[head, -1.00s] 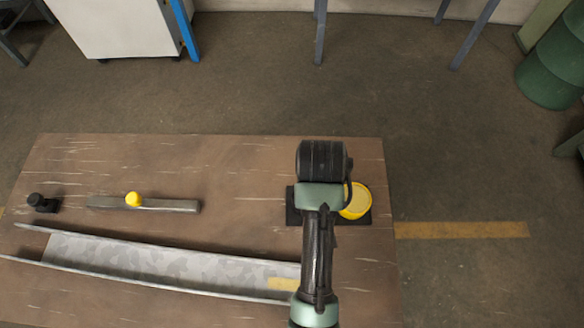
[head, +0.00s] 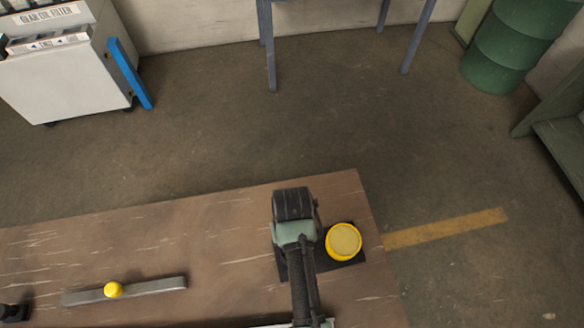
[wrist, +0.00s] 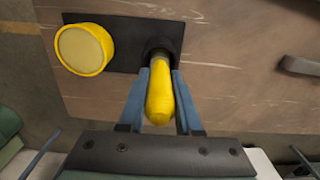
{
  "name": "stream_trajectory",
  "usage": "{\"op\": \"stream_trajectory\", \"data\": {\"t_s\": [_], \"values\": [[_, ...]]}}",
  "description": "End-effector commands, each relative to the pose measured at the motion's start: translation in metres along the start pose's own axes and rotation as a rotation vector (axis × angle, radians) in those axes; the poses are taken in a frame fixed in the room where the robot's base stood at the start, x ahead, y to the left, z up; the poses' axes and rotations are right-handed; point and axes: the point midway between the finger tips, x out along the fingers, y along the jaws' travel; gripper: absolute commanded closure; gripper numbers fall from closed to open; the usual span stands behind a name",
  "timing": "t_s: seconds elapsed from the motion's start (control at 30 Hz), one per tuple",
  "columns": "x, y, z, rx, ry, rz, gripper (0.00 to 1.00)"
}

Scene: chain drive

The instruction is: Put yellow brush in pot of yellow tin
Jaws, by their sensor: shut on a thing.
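The yellow brush (wrist: 160,100) is between the two blue fingers of my gripper (wrist: 160,85) in the wrist view, and the gripper is shut on it. The brush's far end reaches the dark round pot (wrist: 152,47) on the black plate (wrist: 120,24); how deep it sits in the pot I cannot tell. The yellow tin (wrist: 84,50) stands on the same plate, to the left of the pot. In the head view the tin (head: 343,241) is just right of my wrist, which hides the brush, the pot and the fingers.
A grey bar with a yellow knob (head: 113,289) lies on the wooden table (head: 210,235) to the left. A small black object (head: 14,312) is at the lower left corner. The table between bar and plate is clear. A white cabinet (head: 60,70) stands on the floor behind.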

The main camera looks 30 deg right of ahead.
Motion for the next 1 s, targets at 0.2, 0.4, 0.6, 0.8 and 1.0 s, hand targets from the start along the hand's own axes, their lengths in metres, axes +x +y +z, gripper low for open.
{"op": "stream_trajectory", "data": {"t_s": [0.2, 0.4, 0.6, 0.8, 1.0], "values": [[0.021, 0.000, 0.000, 0.000, -0.001, 0.000, 1.00], [0.022, 0.000, 0.000, -0.001, 0.000, 0.000, 1.00], [0.025, 0.000, 0.000, -0.001, 0.000, 0.000, 0.64], [0.025, 0.000, 0.000, -0.001, 0.000, 0.000, 0.37], [0.025, 0.000, 0.000, -0.001, 0.000, 0.000, 0.37]]}}
